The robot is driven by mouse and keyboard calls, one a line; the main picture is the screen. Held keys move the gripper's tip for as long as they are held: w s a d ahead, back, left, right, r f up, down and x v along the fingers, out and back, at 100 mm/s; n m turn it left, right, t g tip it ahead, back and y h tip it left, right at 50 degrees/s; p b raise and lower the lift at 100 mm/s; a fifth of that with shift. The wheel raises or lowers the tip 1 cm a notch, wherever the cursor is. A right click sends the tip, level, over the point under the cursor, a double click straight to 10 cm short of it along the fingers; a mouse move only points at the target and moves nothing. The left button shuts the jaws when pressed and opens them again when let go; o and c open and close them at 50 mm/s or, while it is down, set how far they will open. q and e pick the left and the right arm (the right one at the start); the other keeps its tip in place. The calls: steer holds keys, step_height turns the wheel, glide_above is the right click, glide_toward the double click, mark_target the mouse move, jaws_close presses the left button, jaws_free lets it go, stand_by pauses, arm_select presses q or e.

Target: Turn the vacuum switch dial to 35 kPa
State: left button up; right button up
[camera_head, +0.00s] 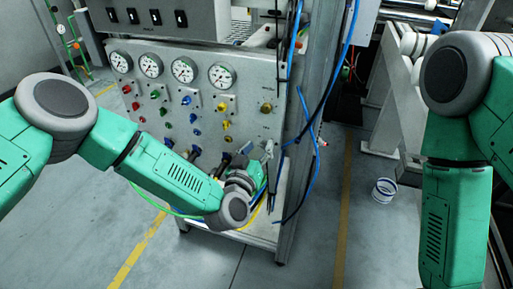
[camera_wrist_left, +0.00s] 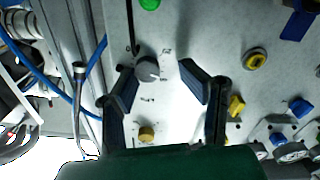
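In the left wrist view, a dark grey round dial (camera_wrist_left: 148,70) with small printed marks around it sits on the pale panel. It appears between the two fingers of my left gripper (camera_wrist_left: 158,82), nearer the left finger. The fingers are open and apart, with nothing held; I cannot tell whether either touches the dial. In the head view my left gripper (camera_head: 264,158) is at the lower right of the panel (camera_head: 250,75), and the dial is hidden or too small to make out. The dial's reading is not legible. My right gripper is out of view.
A brass knob (camera_wrist_left: 147,133), a yellow knob (camera_wrist_left: 255,58) and a green knob (camera_wrist_left: 149,4) surround the dial. Pressure gauges (camera_head: 183,70) line the panel's top. Blue hoses (camera_head: 345,50) run along the frame post.

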arm_select(q)
steer(key=shift+s+d, duration=0.15)
steer(key=shift+d, duration=1)
jaws_close()
steer(key=shift+a+m+p, duration=0.35)
steer(key=shift+a+m, duration=0.05)
steer(key=shift+a, duration=0.15)
steer(key=shift+d, duration=0.3)
steer(key=shift+o, duration=0.7)
jaws_free()
steer(key=shift+o, duration=1.2)
steer(key=shift+a+f, duration=0.1)
steer(key=shift+a, duration=0.15)
